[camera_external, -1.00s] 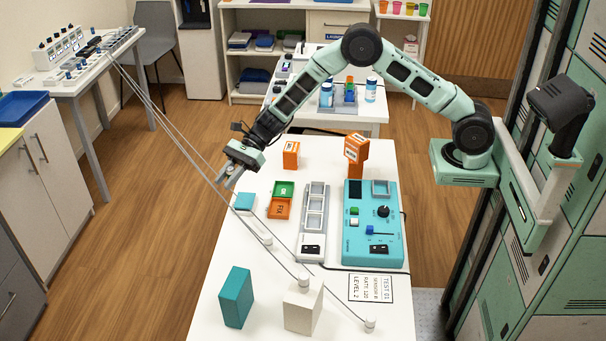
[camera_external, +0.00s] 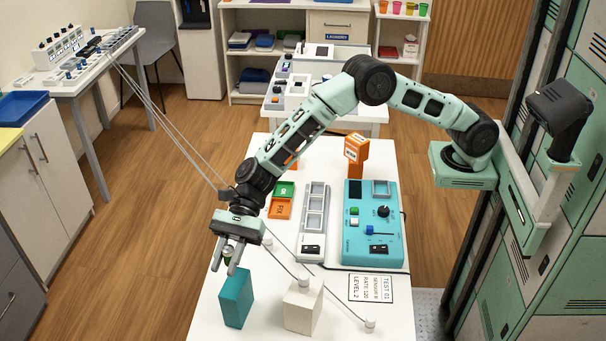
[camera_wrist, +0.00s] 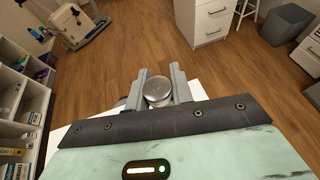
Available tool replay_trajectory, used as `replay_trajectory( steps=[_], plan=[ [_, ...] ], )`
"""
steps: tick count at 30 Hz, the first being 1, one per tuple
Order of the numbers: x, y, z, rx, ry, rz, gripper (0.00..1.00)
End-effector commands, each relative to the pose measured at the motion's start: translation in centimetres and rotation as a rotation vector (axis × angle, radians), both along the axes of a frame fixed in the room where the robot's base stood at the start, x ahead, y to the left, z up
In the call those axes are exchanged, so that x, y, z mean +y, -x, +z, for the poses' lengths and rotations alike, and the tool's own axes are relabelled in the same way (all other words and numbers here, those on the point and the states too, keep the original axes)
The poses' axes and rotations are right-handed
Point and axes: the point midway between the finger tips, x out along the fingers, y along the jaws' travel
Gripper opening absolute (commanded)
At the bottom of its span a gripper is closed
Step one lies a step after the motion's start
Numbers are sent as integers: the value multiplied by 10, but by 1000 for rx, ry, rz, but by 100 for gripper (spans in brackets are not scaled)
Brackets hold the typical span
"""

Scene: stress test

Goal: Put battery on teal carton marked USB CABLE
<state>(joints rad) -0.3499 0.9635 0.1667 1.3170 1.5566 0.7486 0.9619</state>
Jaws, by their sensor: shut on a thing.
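My gripper (camera_external: 229,259) is shut on the battery (camera_wrist: 157,91), whose round grey metal end shows between the fingers in the wrist view. In the external view the battery (camera_external: 228,256) is small and partly hidden by the fingers. A teal carton (camera_external: 236,298) stands upright at the front left of the white table. The fingers point down towards its top from just above and behind it in the picture; I cannot tell the exact gap. No marking is readable on the carton from here.
A cream carton (camera_external: 303,307) stands right of the teal one. A thin line on posts (camera_external: 303,283) crosses the table nearby. A grey rack (camera_external: 313,220), teal control panel (camera_external: 373,222) and orange holder (camera_external: 356,149) are further back. A printed card (camera_external: 371,288) lies flat at right.

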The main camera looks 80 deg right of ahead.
Motion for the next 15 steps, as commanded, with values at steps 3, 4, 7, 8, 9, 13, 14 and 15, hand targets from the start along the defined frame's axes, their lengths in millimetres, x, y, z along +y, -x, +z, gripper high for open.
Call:
replay_trajectory(
  steps=[3, 4, 7, 8, 9, 13, 14, 15],
  plan=[
    [1, 1, -19, 3, -1, 1, 0],
    [1, 1, -23, 2, 0, 1, 0],
    [0, 0, -29, 1, -2, 1, 0],
    [0, 0, -31, 1, -1, 1, 0],
    [0, 0, -35, 0, -1, 1, 0],
    [0, 0, -51, 2, 1, 0, 0],
    [0, 0, -56, 1, 1, 1, 0],
    [0, 0, -61, 2, 0, 0, 0]
  ],
)
